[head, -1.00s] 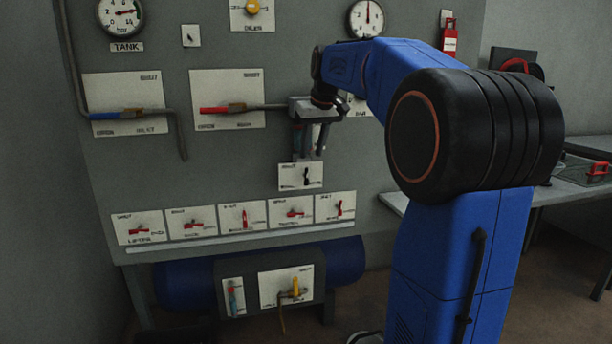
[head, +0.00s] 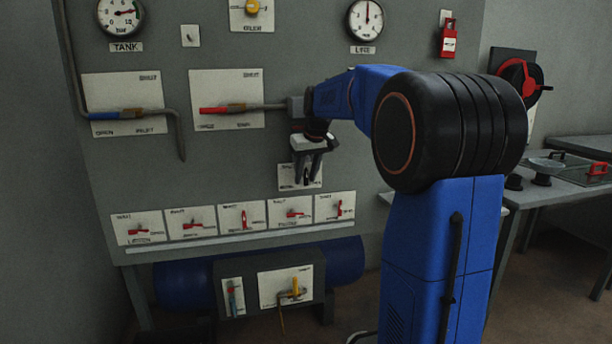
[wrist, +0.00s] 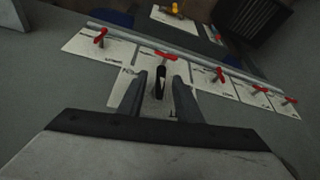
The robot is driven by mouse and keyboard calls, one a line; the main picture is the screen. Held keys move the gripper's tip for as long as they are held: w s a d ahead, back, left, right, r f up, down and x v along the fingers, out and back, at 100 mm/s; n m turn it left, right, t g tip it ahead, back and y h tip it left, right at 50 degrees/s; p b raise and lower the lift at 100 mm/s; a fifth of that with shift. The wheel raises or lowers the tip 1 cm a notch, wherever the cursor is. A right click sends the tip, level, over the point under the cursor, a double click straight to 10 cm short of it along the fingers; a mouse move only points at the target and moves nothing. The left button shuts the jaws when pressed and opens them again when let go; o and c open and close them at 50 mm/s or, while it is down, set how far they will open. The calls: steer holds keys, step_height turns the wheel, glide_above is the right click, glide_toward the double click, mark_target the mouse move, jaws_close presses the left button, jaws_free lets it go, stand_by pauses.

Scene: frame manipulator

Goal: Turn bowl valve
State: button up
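A small black lever (wrist: 160,78) stands on a white plate (head: 286,183) low on the grey panel, above the row of red-handled valves; I take it for the bowl valve, though its label is not readable. My gripper (head: 306,176) is in front of this plate and hides much of it in the head view. In the wrist view my gripper (wrist: 160,86) is open, with one finger on each side of the black lever. Narrow gaps show between lever and fingers. Whether the fingertips reach its full depth cannot be told.
Several red-handled valves (head: 244,217) sit in a row just below, above a pale ledge (head: 240,240). A red-handled pipe valve (head: 215,110) is up left. A yellow-handled valve (head: 295,288) is lower. A bench (head: 570,180) stands at right.

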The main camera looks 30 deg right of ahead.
jaws_close()
steer(key=shift+d, duration=0.1)
steer(key=y, duration=0.2)
steer(key=shift+s+d+m+t+y, duration=0.1)
steer(key=shift+d+m+t+y, duration=0.2)
steer(key=shift+t, duration=0.1)
steer(key=m+t+y, duration=0.1)
steer(key=t+y, duration=0.1)
steer(key=y, duration=0.2)
steer(key=f+m+t+y, duration=0.1)
steer(key=t+y, duration=0.1)
steer(key=y, duration=0.2)
steer(key=m+t+y, duration=0.2)
steer(key=y, duration=0.2)
steer(key=shift+s+d+f, duration=0.1)
steer(key=shift+d+f, duration=0.1)
steer(key=shift+d, duration=0.1)
steer(key=shift+y, duration=0.4)
